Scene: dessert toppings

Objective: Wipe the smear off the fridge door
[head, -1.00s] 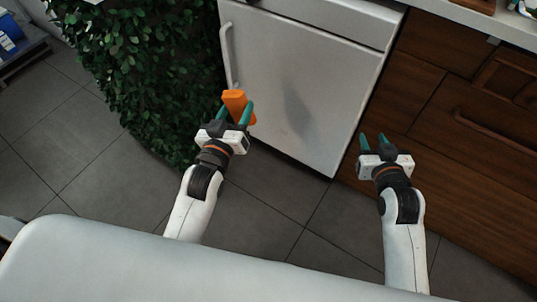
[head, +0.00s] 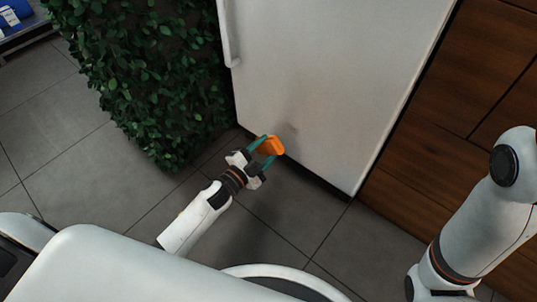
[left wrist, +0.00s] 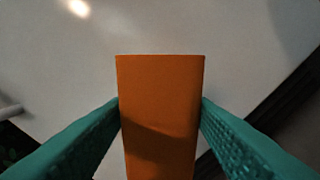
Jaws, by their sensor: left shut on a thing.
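The fridge door (head: 335,70) is a white panel across the upper middle of the head view, with a handle (head: 229,35) on its left side. A faint grey patch (head: 290,130) shows low on the door; I cannot tell whether it is smear or shadow. My left gripper (head: 267,149) is shut on an orange block (head: 273,146) by the door's lower left part. In the left wrist view the block (left wrist: 160,100) sits between the green fingers, with the pale door behind it. I cannot tell whether it touches the door. My right gripper is out of view.
A leafy green hedge (head: 140,75) stands left of the fridge. Dark wooden cabinets (head: 440,120) are on its right. Grey floor tiles (head: 75,170) are clear at the left. A blue item (head: 12,18) sits on a shelf at the upper left.

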